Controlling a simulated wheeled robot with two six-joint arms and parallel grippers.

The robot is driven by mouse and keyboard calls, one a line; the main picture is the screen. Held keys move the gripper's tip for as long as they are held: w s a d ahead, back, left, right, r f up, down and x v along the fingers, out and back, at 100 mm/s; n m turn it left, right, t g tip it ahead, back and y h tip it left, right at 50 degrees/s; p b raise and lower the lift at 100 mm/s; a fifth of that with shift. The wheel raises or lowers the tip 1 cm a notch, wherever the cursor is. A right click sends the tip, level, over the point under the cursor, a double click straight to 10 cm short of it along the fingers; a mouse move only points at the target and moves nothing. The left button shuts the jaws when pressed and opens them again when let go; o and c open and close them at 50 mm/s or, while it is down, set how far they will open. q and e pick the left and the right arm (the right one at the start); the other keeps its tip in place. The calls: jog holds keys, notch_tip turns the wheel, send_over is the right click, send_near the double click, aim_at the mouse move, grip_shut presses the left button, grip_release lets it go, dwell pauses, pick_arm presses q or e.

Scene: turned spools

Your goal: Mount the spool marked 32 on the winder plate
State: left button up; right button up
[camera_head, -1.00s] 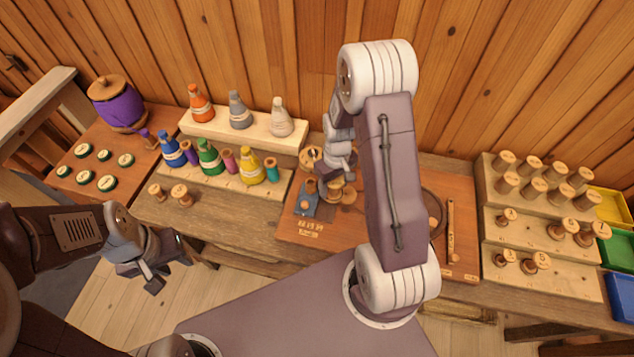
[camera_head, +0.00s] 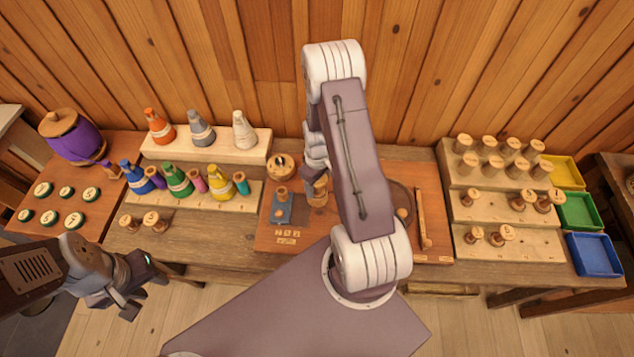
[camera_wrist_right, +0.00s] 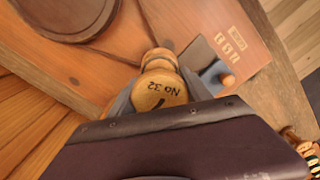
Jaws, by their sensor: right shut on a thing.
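The spool marked No 32 (camera_wrist_right: 160,92) is a light wooden spool in the right wrist view, its marked end facing the camera. My right gripper (camera_wrist_right: 158,98) is shut on it, with a finger on each side. In the head view the spool (camera_head: 318,192) is partly hidden by my right arm, just right of a blue-grey plate (camera_head: 281,210), probably the winder plate. A wooden post stands on that plate. The plate also shows beside the spool in the right wrist view (camera_wrist_right: 203,58). My left gripper (camera_head: 138,296) looks open and empty, off the table's front edge.
The plate lies on a reddish board (camera_head: 268,240) with small number tiles (camera_head: 287,237). Stepped racks of other wooden spools (camera_head: 505,208) stand right, beside yellow, green and blue trays (camera_head: 593,254). Coloured bottles (camera_head: 178,180) and a purple pot (camera_head: 78,142) stand left.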

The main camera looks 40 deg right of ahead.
pick_arm(q)
jog(key=shift+w+f, duration=0.1)
jog(key=shift+f, duration=0.45)
pick_arm(e)
jog(key=shift+w+f, duration=0.1)
jog(key=shift+f, duration=0.6)
jog(key=shift+r, duration=0.1)
pick_arm(q)
jog(key=shift+f+b, duration=0.2)
jog(key=shift+b, duration=0.15)
pick_arm(e)
jog(key=shift+f, duration=0.35)
pick_arm(q)
jog(key=shift+f+b, duration=0.4)
pick_arm(e)
jog(key=shift+f, duration=0.6)
jog(key=o, duration=1.1)
jog(key=shift+o, duration=0.2)
